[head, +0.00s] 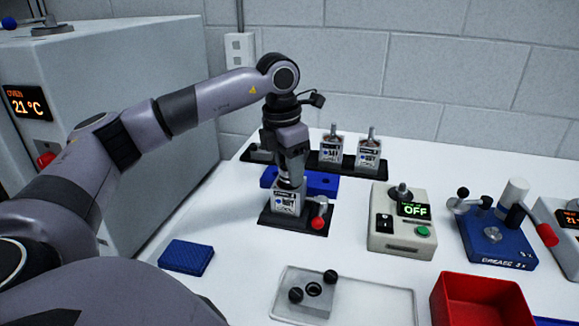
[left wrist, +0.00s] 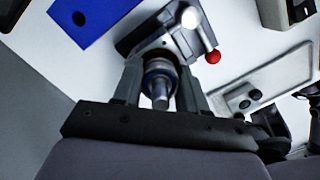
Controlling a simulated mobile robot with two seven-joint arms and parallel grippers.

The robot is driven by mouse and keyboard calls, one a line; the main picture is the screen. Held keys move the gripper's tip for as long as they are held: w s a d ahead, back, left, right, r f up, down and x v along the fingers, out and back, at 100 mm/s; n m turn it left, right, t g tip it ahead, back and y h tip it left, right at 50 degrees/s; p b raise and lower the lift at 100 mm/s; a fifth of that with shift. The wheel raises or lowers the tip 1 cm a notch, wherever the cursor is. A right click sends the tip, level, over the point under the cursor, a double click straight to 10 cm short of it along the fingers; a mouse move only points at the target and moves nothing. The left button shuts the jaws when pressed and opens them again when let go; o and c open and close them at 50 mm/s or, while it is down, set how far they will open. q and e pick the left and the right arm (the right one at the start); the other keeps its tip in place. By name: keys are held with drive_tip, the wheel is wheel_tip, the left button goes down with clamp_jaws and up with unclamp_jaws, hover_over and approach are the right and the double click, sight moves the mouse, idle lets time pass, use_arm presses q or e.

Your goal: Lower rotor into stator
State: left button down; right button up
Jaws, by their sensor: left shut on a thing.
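The stator (head: 286,204) is a grey, labelled housing on a dark fixture plate with a red-knobbed lever, near the middle of the head view. My left gripper (head: 291,170) points straight down over it, shut on the rotor. In the left wrist view the rotor (left wrist: 160,85) shows between the two fingers, with a bright shaft end and a blue ring. The stator (left wrist: 150,38) is just beyond the fingertips there. How far the rotor reaches into the bore is hidden by the fingers. My right gripper is not in view.
A blue block (head: 325,184) lies behind the fixture. Two similar labelled units (head: 368,152) stand on a dark rack at the back. A control box reading OFF (head: 402,222) stands to the right. A clear tray (head: 380,305) and a red bin (head: 480,300) are in front.

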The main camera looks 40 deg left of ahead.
use_arm(q)
drive_tip(key=shift+f, duration=0.25)
idle(0.4)
drive_tip(key=shift+r, duration=0.3)
idle(0.3)
drive_tip(key=shift+f, duration=0.2)
idle(0.4)
drive_tip(key=shift+f, duration=0.15)
drive_tip(key=shift+r+p, duration=0.3)
drive_tip(key=shift+r, duration=0.05)
idle(0.5)
